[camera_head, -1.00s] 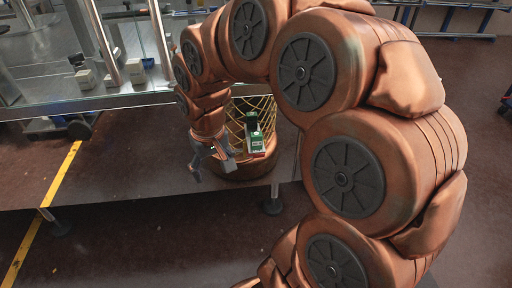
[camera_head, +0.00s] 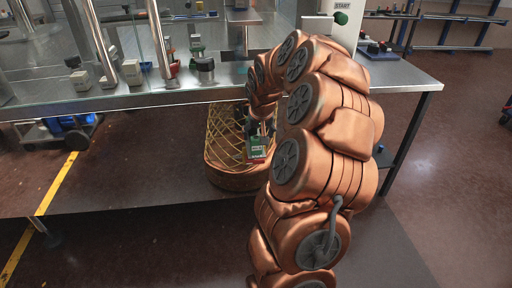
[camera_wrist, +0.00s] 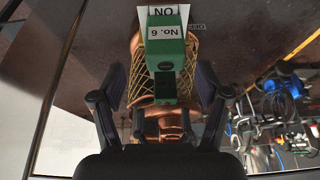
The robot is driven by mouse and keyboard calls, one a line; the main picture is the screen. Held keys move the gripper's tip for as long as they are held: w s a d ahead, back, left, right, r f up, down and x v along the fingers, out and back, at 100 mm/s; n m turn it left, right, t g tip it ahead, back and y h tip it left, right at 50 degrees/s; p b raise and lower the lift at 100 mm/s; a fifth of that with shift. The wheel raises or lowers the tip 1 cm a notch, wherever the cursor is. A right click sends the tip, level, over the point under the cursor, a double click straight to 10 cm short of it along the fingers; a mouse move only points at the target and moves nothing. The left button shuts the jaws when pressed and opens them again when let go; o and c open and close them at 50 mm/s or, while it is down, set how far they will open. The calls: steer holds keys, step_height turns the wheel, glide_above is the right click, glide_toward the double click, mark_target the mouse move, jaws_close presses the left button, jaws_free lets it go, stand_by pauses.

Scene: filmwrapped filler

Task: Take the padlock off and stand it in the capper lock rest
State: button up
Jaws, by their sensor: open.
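A green block with a white "No. 6" label (camera_wrist: 166,33), which looks like the padlock, shows upside down in the wrist view. A lower green part with a dark face (camera_wrist: 165,85) lies below the label. My gripper (camera_wrist: 161,82) is open, one finger on each side of this lower part, with gaps visible on both sides. I cannot tell which item is the capper lock rest.
A steel counter (camera_head: 400,75) runs above the basket, with glass panels and posts at left. A pale card (camera_wrist: 196,14) is behind the block.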

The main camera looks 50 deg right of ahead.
mark_target(256, 137)
steer(key=shift+a+p+x, duration=0.15)
steer(key=shift+p+x, duration=0.1)
steer(key=shift+x, duration=1.15)
steer(key=shift+a+p+x, duration=0.15)
steer(key=shift+p+x, duration=0.05)
steer(key=shift+x, duration=1.25)
steer(key=shift+w, duration=0.15)
steer(key=c, duration=1.3)
steer(key=shift+c, duration=0.2)
steer(key=shift+r, duration=0.15)
